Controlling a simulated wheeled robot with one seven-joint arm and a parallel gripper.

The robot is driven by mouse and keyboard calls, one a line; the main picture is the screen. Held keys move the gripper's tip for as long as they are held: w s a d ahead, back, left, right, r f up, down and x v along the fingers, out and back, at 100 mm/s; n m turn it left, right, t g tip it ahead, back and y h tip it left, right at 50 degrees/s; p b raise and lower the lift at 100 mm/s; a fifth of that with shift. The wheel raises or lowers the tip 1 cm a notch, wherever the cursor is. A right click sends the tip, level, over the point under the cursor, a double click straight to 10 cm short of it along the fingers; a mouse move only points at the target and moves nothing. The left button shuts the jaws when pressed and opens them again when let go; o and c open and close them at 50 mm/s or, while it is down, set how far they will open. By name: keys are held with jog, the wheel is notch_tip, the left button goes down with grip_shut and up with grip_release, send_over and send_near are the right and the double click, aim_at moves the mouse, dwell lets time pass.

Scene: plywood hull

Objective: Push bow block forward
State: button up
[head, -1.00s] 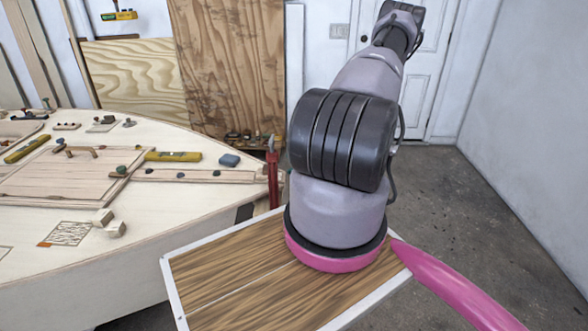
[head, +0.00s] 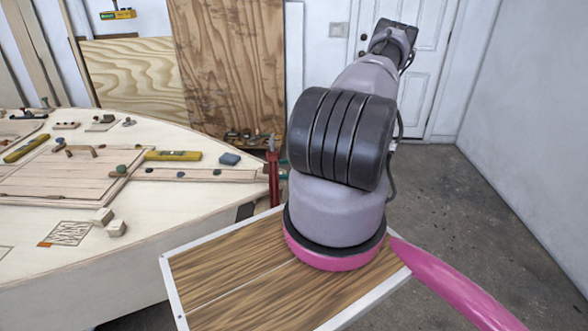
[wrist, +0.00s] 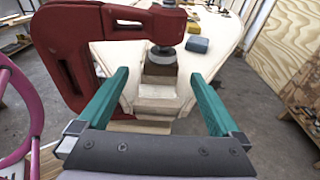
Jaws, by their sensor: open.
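In the wrist view my gripper (wrist: 159,76) is open, its two teal fingers spread apart. Between and beyond the fingers are a small brown wooden block (wrist: 160,75) and stepped pale wood pieces (wrist: 157,103) at the hull's tip. I cannot tell which of these is the bow block. A red clamp (wrist: 75,50) arches over from the left, its screw foot just above or on the brown block. I see no contact between the fingers and the wood. In the head view the clamp (head: 272,165) stands at the hull's tip; my gripper is hidden there.
The pale plywood hull (head: 190,215) fills the left. A blue block (head: 229,159), a yellow level (head: 173,155) and small pale blocks (head: 116,229) lie on its deck. Plywood sheets (head: 228,65) lean against the back wall. The concrete floor at right (head: 480,200) is clear.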

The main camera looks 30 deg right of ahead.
aim_at(266, 171)
jog(key=shift+x, duration=3.1)
jog(key=c, duration=1.4)
jog(key=shift+f+v, duration=0.2)
jog(key=shift+v, duration=1.2)
jog(key=o, duration=1.4)
jog(key=v, duration=1.1)
jog(key=shift+f, duration=0.1)
